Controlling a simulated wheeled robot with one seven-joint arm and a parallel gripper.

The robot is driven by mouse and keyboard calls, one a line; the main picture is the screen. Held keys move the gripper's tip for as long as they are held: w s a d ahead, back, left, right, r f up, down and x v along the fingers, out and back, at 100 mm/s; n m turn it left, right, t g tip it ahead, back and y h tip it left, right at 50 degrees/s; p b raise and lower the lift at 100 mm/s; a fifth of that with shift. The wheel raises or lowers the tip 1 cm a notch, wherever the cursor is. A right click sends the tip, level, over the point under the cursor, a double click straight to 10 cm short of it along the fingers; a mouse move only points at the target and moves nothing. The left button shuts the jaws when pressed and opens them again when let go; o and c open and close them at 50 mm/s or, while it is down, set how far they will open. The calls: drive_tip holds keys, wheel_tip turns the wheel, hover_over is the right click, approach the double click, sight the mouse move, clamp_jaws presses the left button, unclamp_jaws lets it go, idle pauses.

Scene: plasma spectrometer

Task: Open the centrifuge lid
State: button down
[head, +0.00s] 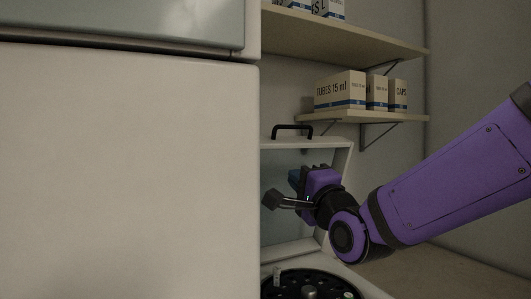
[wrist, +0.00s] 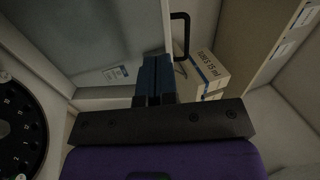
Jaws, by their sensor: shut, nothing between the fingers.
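The centrifuge lid (head: 340,165) stands raised, a pale frame around a glass pane, with its black handle (head: 292,128) on the top edge. Below it the dark round rotor (head: 312,285) is exposed. My gripper (head: 294,178) is in front of the raised lid's pane, below the handle, with its blue fingers shut and empty. In the wrist view my fingers (wrist: 153,80) are together, the lid pane (wrist: 85,42) is beyond them, and the handle (wrist: 181,37) is to their upper right. I cannot tell whether they touch the lid. The left part of the centrifuge is hidden.
A large white cabinet (head: 125,170) fills the left of the head view and blocks the view behind it. A lower shelf (head: 355,116) with tube and cap boxes (head: 340,90) is on the wall above the lid. Bare counter (head: 440,280) shows at the lower right.

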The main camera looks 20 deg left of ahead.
drive_tip(key=s+x, duration=0.1)
drive_tip(key=x, duration=1.3)
drive_tip(key=shift+w+a+r, duration=0.15)
drive_tip(key=shift+a+r, duration=0.1)
drive_tip(key=shift+a, duration=0.3)
drive_tip(key=shift+g+h, duration=0.6)
drive_tip(key=shift+g, duration=0.1)
drive_tip(key=shift+r+x, duration=0.2)
drive_tip(key=shift+x, duration=1.1)
drive_tip(key=shift+r+x, duration=0.2)
drive_tip(key=shift+x, duration=1.15)
drive_tip(key=shift+r+x, duration=0.2)
drive_tip(key=shift+x, duration=1.1)
drive_tip(key=shift+d, duration=0.1)
